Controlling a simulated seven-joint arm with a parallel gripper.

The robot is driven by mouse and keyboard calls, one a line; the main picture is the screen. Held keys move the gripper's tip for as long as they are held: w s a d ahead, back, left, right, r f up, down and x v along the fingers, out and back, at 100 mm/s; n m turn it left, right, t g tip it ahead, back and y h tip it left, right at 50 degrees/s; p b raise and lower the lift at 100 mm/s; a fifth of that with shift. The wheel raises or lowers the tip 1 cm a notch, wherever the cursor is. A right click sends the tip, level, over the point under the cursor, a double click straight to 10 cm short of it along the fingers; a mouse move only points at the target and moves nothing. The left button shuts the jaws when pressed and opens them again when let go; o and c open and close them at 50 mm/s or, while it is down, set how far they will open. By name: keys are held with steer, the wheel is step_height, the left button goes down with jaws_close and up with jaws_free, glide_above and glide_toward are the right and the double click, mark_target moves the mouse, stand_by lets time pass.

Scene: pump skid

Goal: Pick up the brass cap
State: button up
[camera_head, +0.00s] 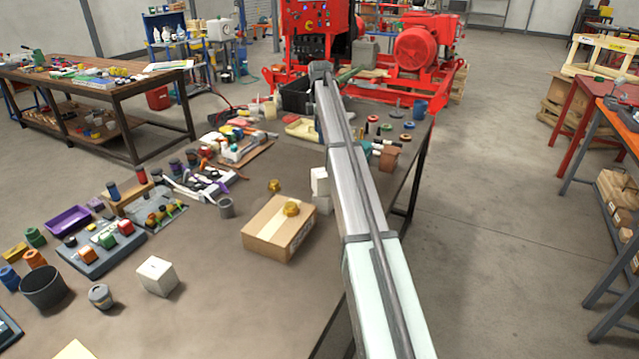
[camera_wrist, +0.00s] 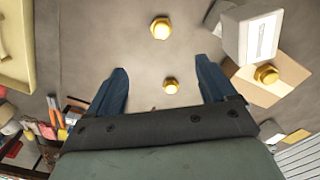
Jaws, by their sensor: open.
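The wrist view shows three brass cap-like pieces. One brass piece (camera_wrist: 160,28) lies on the grey table beyond my fingertips, and a smaller-looking one (camera_wrist: 170,86) shows between my fingers. A third (camera_wrist: 266,74) sits on a cardboard box (camera_wrist: 285,60) at the right. In the head view, one brass piece (camera_head: 291,208) is on the cardboard box (camera_head: 270,238) and another (camera_head: 274,185) lies on the table behind it. I cannot tell which is the named cap. My gripper (camera_wrist: 162,66) is open, its blue fingers apart with nothing held. My gripper cannot be made out in the head view.
A white box (camera_wrist: 248,35) stands beside the cardboard box. A pale yellow tray (camera_wrist: 15,50) is at the wrist view's left, with pliers (camera_wrist: 54,110) below. In the head view, a grey cup (camera_head: 226,207) stands left of the box. The table's front middle is mostly clear.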

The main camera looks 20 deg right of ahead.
step_height(320, 180, down, 14)
steer(key=shift+f, duration=0.15)
steer(key=shift+s+a+f, duration=0.1)
steer(key=shift+f, duration=1.25)
steer(key=shift+s+a+f, duration=0.1)
steer(key=shift+f, duration=1.2)
steer(key=shift+w, duration=0.1)
steer(key=c, duration=1.2)
steer(key=shift+r, duration=0.1)
